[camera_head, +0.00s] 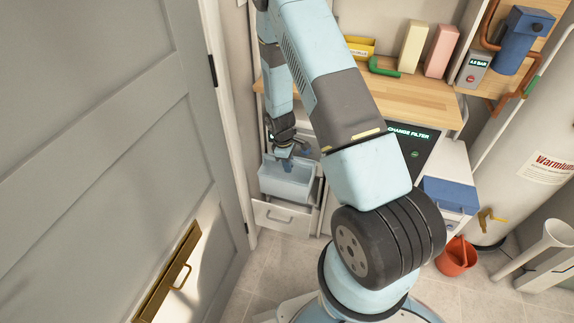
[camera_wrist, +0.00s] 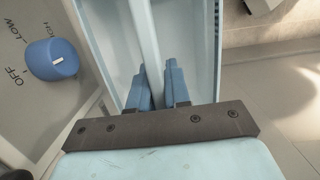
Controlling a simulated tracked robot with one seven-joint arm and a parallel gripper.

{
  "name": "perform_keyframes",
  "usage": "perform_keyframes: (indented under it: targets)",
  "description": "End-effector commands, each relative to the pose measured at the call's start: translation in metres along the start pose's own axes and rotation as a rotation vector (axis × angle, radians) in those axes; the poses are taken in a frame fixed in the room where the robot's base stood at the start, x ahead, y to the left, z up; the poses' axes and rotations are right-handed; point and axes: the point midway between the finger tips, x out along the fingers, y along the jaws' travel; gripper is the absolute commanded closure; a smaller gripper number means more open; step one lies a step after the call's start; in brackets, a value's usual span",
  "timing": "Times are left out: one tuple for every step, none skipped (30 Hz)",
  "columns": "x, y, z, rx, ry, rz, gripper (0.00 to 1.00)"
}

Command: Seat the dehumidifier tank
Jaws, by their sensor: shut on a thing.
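The pale blue tank (camera_head: 285,184) is an open-topped box at the left of the worktop in the head view. It appears level, in front of a light grey unit and above a white drawer front. In the wrist view, the tank (camera_wrist: 207,45) fills the middle, with a pale bar (camera_wrist: 143,30) across its opening. My gripper (camera_head: 287,164) reaches down into the tank, and its blue fingers (camera_wrist: 162,88) are shut on that bar. The grey panel (camera_wrist: 22,75) beside the tank carries a blue dial with OFF and LOW marks. Whether the tank touches the unit cannot be told.
A white drawer (camera_head: 280,217) is below the tank. The wooden worktop (camera_head: 430,97) and a dark panel reading CHANGE FILTER (camera_head: 408,150) are to the right. A grey door (camera_head: 110,130) stands close on the left. An orange bucket (camera_head: 457,258) stands on the floor.

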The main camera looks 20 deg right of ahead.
Motion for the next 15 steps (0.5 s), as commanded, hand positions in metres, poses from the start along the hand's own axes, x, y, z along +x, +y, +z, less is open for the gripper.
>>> perform_keyframes:
  targets:
    - [0.0,0.0,0.0,0.0,0.0,0.0,1.0]
    - [0.001,0.0,0.0,0.0,0.0,0.0,1.0]
    - [0.001,0.0,0.0,0.0,0.0,0.0,1.0]
    - [0.002,0.0,-0.001,0.0,0.0,0.0,1.0]
    - [0.003,0.0,-0.001,0.0,0.0,0.0,1.0]
    - [0.004,0.0,-0.001,-0.001,0.0,0.0,1.0]
    - [0.005,0.0,-0.001,-0.001,0.0,0.0,1.0]
    - [0.006,0.0,-0.001,-0.001,0.0,0.0,1.0]
    - [0.008,0.0,-0.002,-0.001,0.0,0.0,1.0]
    - [0.009,0.0,-0.002,-0.001,0.0,0.0,1.0]
    - [0.01,0.0,-0.002,-0.001,0.0,0.0,1.0]
    - [0.011,0.0,-0.002,-0.001,0.0,0.0,1.0]
    - [0.012,0.0,-0.002,-0.001,0.0,0.0,1.0]
    - [0.013,0.0,-0.003,-0.001,0.0,0.001,1.0]
    - [0.014,0.0,-0.003,-0.001,0.0,0.001,1.0]
